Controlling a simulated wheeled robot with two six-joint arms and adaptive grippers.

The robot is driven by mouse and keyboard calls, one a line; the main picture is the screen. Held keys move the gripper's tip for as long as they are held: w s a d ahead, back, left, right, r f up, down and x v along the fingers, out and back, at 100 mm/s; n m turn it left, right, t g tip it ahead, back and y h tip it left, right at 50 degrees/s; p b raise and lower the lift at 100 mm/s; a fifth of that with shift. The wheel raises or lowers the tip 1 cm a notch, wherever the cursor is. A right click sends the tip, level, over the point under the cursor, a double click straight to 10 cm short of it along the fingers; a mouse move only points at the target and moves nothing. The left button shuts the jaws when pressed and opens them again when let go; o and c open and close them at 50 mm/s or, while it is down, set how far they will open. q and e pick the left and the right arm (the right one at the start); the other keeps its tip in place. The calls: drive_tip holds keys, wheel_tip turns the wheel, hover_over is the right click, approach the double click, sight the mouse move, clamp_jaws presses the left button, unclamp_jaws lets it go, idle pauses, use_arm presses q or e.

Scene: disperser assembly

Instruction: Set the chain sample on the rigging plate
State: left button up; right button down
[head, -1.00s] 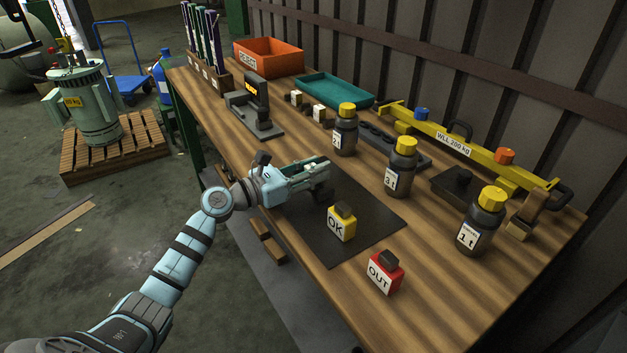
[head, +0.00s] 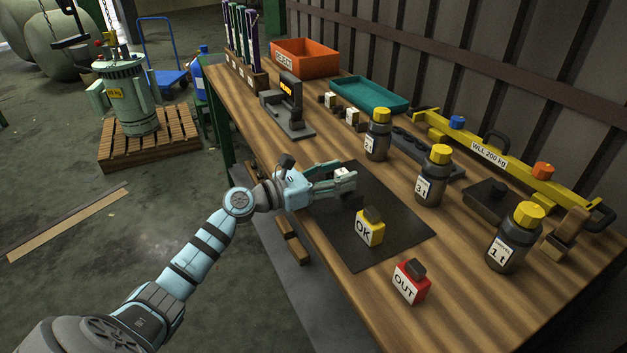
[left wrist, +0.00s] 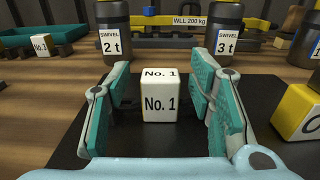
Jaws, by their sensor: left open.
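The chain sample, a small white block marked No. 1 (left wrist: 159,118), stands upright in the left wrist view, apparently on the dark flat plate (head: 400,240), which looks like the rigging plate. It also shows at my fingertips in the head view (head: 345,173). My left gripper (left wrist: 160,110) is open, one finger on each side of the block, with a narrow gap on both sides. In the head view, my left gripper (head: 338,184) is low over the plate's far left part. The block's underside is hard to see. My right gripper is not in view.
On the plate, a yellow OK block (head: 370,228) stands right of my gripper; a red OUT block (head: 410,283) is nearer. Swivel bottles (head: 377,138), a yellow lifting beam (head: 485,158), a teal tray (head: 368,95) and a black-based device (head: 286,110) stand beyond. The plate's middle is clear.

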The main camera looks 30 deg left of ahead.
use_arm(q)
drive_tip(key=v, duration=0.9)
drive_tip(key=shift+b, duration=0.4)
drive_tip(key=shift+s+a, duration=0.25)
drive_tip(key=shift+s, duration=0.2)
drive_tip(key=shift+s+a, duration=0.1)
drive_tip(key=shift+s, duration=0.05)
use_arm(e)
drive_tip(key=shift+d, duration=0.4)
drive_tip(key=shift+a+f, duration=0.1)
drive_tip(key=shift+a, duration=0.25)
